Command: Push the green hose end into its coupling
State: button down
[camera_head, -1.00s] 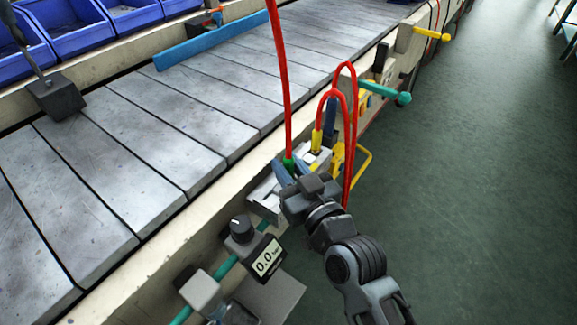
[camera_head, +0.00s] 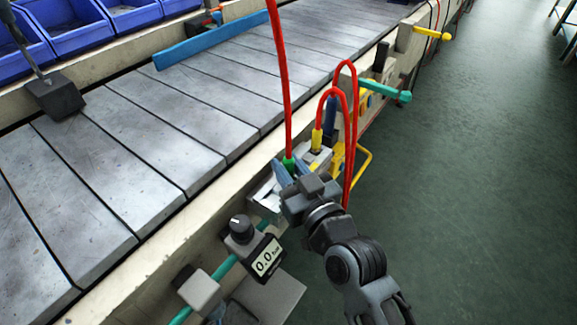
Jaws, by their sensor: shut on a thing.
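A red hose with a green end (camera_head: 289,165) hangs down from the top of the view to the edge of the conveyor. My gripper (camera_head: 284,173) has its blue fingers shut on the green hose end, just above a pale metal block (camera_head: 262,193) on the conveyor's side. The lower part of the green end and any coupling under it are hidden by the fingers and the block, so I cannot tell whether the end is in a coupling. Just right of it, another red hose with a yellow end (camera_head: 317,140) stands upright in the fittings.
A teal handle (camera_head: 385,91) and a yellow bracket (camera_head: 363,160) stick out on the right. Green floor (camera_head: 460,200) is clear beyond them.

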jog(key=shift+f, duration=0.1)
dwell(0.3)
jog(key=c, duration=0.8)
grip_release()
jog(key=shift+o, duration=0.2)
jog(key=b+v, duration=0.1)
jog(key=v, duration=0.6)
jog(key=b+v, duration=0.1)
jog(key=v, duration=0.6)
jog(key=shift+s+d, duration=0.2)
jog(key=shift+s, duration=0.15)
jog(key=shift+s+d, duration=0.1)
